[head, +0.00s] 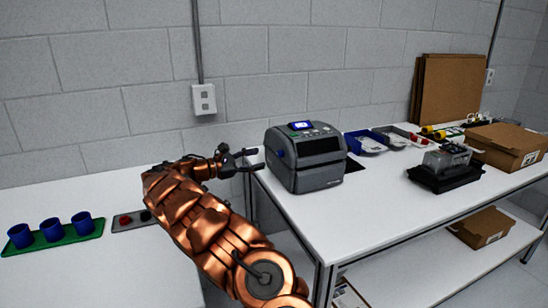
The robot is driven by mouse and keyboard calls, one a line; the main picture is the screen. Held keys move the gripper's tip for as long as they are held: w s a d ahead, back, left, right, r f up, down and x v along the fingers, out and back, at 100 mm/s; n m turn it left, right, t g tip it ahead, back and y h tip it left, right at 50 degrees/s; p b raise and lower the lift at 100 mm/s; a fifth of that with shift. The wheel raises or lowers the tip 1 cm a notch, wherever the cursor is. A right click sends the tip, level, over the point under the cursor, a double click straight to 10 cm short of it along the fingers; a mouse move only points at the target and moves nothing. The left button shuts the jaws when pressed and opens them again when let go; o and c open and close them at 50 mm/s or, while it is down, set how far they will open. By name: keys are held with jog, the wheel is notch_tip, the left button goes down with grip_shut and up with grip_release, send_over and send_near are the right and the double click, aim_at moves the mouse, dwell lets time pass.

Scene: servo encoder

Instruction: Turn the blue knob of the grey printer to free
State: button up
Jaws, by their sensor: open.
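The grey printer (305,156) stands upright on the left end of the right-hand white table, with a small lit screen on top. Its blue knob (280,153) shows as a small blue spot on the left side; its setting is too small to tell. My gripper (259,158) is open and empty, just left of the printer at about the knob's height. Its fingers point right toward the printer's left side. A gap shows between the fingertips and the knob; the exact distance in depth cannot be told.
Blue cups (50,230) stand on a green tray (72,239) on the left table. A grey strip with red and black pieces (126,219) lies beside it. Right of the printer are blue bins (364,142), a black device (444,172) and a cardboard box (507,146). The table's front middle is clear.

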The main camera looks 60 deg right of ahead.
aim_at(280, 154)
jog(key=x, duration=0.7)
jog(key=shift+p, duration=0.45)
grip_shut()
